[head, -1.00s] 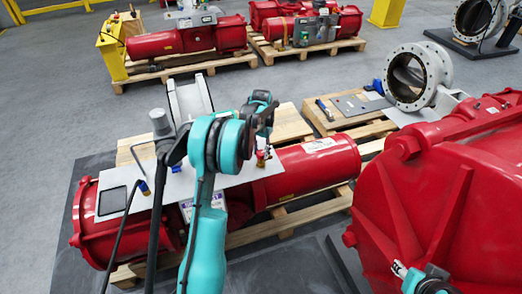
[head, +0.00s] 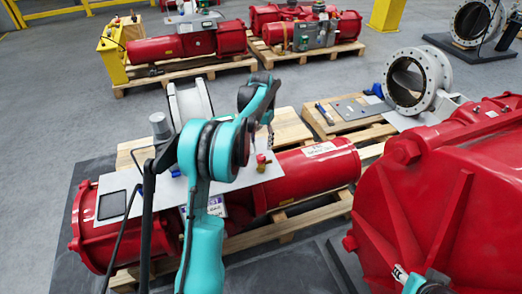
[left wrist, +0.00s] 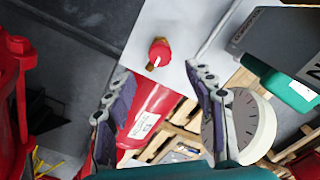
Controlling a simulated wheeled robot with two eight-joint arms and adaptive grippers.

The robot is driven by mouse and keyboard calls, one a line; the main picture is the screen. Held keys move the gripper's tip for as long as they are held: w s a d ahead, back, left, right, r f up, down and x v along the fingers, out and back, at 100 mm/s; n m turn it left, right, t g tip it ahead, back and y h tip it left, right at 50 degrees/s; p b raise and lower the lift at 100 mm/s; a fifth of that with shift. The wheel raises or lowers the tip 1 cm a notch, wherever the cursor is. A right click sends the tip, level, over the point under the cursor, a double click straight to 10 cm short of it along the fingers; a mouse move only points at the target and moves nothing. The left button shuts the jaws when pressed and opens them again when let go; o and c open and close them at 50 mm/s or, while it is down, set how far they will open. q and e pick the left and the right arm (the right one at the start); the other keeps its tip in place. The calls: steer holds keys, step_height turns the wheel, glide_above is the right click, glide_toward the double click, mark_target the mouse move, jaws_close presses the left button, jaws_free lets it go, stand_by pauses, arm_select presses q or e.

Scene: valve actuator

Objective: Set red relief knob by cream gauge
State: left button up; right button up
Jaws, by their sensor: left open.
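The red relief knob (head: 261,159) stands on the light panel over the red actuator, to the right of my left arm. It also shows in the left wrist view (left wrist: 159,50), with a pale mark on its face. My left gripper (left wrist: 158,74) is open and empty; the knob appears just beyond its fingertips, between the two fingers. The cream gauge (left wrist: 254,124) is at the right in the left wrist view, with a tick-marked dial partly covered by the right finger. I cannot make out the gauge in the head view. My right gripper is not in view.
The light panel (head: 145,203) carries a dark flat rectangle and a grey cylindrical fitting (head: 160,126). A big red housing (head: 455,200) fills the right side. A white flanged ring (head: 411,80) stands behind. Wooden pallets lie below; grey floor is open at the left.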

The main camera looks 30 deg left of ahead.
arm_select(q)
step_height(320, 180, up, 4)
steer(key=shift+f, duration=0.1)
stand_by(0.6)
